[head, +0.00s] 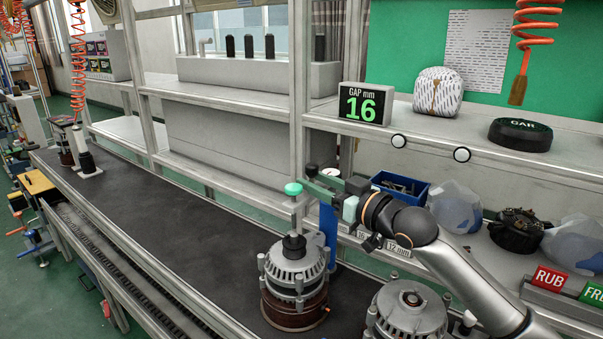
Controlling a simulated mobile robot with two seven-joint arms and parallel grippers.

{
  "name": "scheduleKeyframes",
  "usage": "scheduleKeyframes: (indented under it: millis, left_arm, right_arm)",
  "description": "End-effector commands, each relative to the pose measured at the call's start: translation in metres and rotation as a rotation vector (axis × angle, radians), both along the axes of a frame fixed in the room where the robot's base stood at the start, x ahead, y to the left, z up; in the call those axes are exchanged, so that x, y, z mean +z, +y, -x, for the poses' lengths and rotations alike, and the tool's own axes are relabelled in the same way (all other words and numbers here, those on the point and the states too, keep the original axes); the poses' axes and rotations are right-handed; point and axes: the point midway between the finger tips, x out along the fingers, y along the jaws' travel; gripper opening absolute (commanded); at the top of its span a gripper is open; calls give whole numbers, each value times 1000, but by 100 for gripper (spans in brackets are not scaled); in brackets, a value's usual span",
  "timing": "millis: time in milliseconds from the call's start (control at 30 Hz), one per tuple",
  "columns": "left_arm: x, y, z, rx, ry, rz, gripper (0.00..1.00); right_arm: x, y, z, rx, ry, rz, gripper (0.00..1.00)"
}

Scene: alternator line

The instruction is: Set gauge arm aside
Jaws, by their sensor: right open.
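I take the gauge arm (322,190) to be the slim dark bar in the middle of the head view, running left from my right gripper and ending near a dark round knob. My right gripper (346,199) reaches in from the right and is open at the bar's right end. I cannot tell whether its fingers touch the bar. Just left and below, a green-capped post (293,190) stands upright on the near alternator (293,268). A blue upright piece (329,232) is behind that alternator, below the bar. My left gripper is not in view.
A second alternator (408,311) stands at right, under my right arm. The gap display (366,104) reads 16 on the shelf, left of a white patterned bag (438,91) and a black round part (520,134). A blue bin (401,187) is behind the gripper. The dark belt (170,225) has free room left.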

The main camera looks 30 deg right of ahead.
Motion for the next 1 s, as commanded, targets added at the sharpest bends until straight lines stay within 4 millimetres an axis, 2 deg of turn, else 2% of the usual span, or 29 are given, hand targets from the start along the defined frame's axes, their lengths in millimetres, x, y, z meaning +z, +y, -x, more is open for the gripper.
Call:
scheduleKeyframes:
  millis: [100,300,500,767,1000]
  left_arm:
    - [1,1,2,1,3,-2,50]
    - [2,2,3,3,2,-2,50]
    - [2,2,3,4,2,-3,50]
    - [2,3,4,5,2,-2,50]
    - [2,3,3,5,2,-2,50]
  right_arm:
    - [2,3,-16,0,-3,-5,44]
    - [1,7,-35,0,-2,-2,44]
    - [0,9,-43,1,-1,0,44]
    - [0,9,-43,1,0,0,44]
    - [0,9,-43,1,0,0,18]
